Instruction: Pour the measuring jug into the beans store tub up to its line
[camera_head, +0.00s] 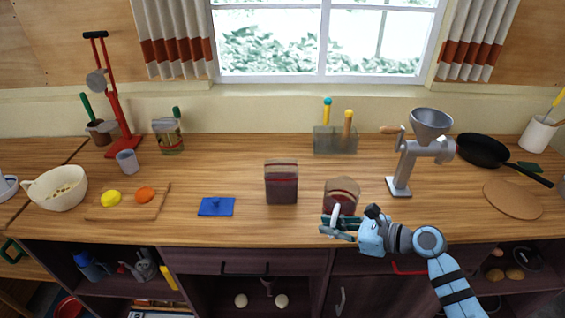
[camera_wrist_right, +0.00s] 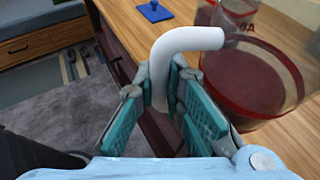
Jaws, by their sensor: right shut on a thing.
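The measuring jug (camera_head: 342,190) is clear with dark red contents and a white handle. It stands upright at the counter's front edge; I cannot tell whether it touches the wood. My right gripper (camera_head: 338,226) is shut on its handle, and the right wrist view shows the white handle (camera_wrist_right: 190,40) between the teal fingers (camera_wrist_right: 161,92). The beans store tub (camera_head: 281,183) is a clear box with dark red contents and a red band, just left of the jug. A blue lid (camera_head: 216,206) lies left of the tub. My left gripper is not in view.
A grey hand mill (camera_head: 401,172) stands right of the jug. A rack with bottles (camera_head: 335,140) is behind. A board with a lemon and an orange (camera_head: 128,207) and a white colander (camera_head: 57,187) are on the left. The counter behind the tub is clear.

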